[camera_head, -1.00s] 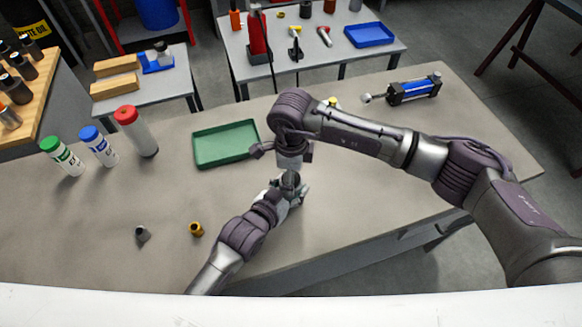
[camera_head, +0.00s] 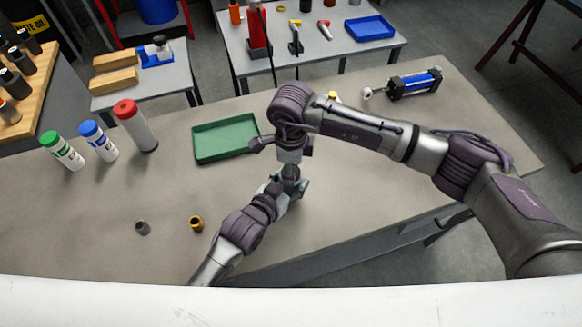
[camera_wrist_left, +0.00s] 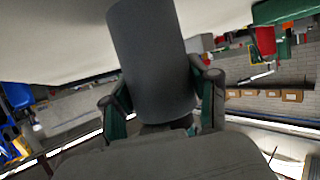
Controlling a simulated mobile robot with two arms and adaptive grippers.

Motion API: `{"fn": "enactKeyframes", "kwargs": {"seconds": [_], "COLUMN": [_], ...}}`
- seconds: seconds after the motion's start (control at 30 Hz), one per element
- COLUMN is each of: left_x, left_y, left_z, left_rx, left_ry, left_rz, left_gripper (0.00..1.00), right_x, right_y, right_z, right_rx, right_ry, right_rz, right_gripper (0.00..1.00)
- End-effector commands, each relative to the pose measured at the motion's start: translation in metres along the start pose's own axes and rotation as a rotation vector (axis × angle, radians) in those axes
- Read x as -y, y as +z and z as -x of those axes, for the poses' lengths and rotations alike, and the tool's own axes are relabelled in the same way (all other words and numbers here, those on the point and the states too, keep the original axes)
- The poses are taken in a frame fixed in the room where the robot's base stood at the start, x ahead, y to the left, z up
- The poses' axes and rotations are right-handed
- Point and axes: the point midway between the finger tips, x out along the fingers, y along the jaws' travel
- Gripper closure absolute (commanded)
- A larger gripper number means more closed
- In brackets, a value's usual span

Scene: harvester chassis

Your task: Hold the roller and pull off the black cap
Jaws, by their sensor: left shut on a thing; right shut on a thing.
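In the left wrist view a dark grey cylinder (camera_wrist_left: 152,60), which looks like the roller, stands between the fingers of my left gripper (camera_wrist_left: 160,98), which is shut on it. In the head view my left gripper (camera_head: 288,187) is in front of the green tray, with a short grey part of the cylinder (camera_head: 291,172) showing above it. My right gripper (camera_head: 291,157) comes down from above, shut at the cylinder's upper end. Its fingertips and what they grip are mostly hidden. I cannot make out the black cap separately.
A green tray (camera_head: 197,155) lies behind the grippers on the grey workbench (camera_head: 90,245). Red-, blue- and green-topped bottles stand at left. A grey ring (camera_head: 142,228) and a brass-coloured ring (camera_head: 196,223) lie front left. A blue cylinder (camera_head: 415,84) lies back right.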

Motion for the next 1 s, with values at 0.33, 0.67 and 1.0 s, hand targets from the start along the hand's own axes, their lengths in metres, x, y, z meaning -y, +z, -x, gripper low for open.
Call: {"fn": "enactKeyframes", "kwargs": {"seconds": [0.33, 0.67, 1.0], "left_x": [0.000, 0.000, 0.000], "left_y": [0.003, 0.003, 0.003], "left_z": [0.000, 0.000, 0.000], "left_rx": [0.006, 0.006, 0.006], "left_ry": [-0.001, -0.001, -0.001], "left_rz": [0.000, 0.000, 0.000], "left_gripper": [1.00, 1.00, 1.00], "right_x": [0.000, 0.000, 0.000], "right_y": [0.000, 0.000, 0.000], "right_z": [0.000, 0.005, 0.017], "right_rx": [0.000, 0.000, 0.000], "right_ry": [0.000, -0.001, -0.001], "right_rz": [0.000, 0.000, 0.000], "right_gripper": [0.96, 0.96, 0.96]}}
